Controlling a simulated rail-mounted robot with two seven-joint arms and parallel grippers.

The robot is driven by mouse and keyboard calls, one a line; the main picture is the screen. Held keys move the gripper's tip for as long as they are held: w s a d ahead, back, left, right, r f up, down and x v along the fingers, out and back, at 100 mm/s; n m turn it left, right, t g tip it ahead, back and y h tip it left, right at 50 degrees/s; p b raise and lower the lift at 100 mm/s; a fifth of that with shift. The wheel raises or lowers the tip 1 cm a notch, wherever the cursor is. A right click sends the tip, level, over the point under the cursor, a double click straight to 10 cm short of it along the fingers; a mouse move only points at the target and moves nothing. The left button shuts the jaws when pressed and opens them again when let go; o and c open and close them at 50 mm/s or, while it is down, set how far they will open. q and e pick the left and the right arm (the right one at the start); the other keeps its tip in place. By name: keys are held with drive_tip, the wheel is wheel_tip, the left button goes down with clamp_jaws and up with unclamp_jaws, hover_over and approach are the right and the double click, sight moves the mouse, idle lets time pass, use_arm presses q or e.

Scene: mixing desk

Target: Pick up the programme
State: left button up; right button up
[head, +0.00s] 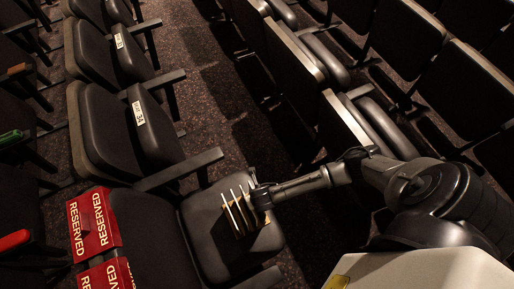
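My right arm reaches in from the right, and its gripper (262,195) is over a dark seat cushion (213,246). At the gripper is a small tan and dark slatted thing (238,215) with several pale upright edges. I cannot tell whether this is the programme, or whether the fingers are closed on it. No other thing in view can be clearly made out as a programme. My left gripper is not in view.
Red cloths marked RESERVED (94,222) hang over seat backs at the lower left. An armrest (180,168) stands just behind the cushion. Dark seat rows flank a patterned carpet aisle (215,100). Green (10,138) and red (14,241) items lie at the left edge.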

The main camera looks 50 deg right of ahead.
drive_tip(key=shift+f, duration=0.1)
idle(0.3)
clamp_jaws()
idle(0.4)
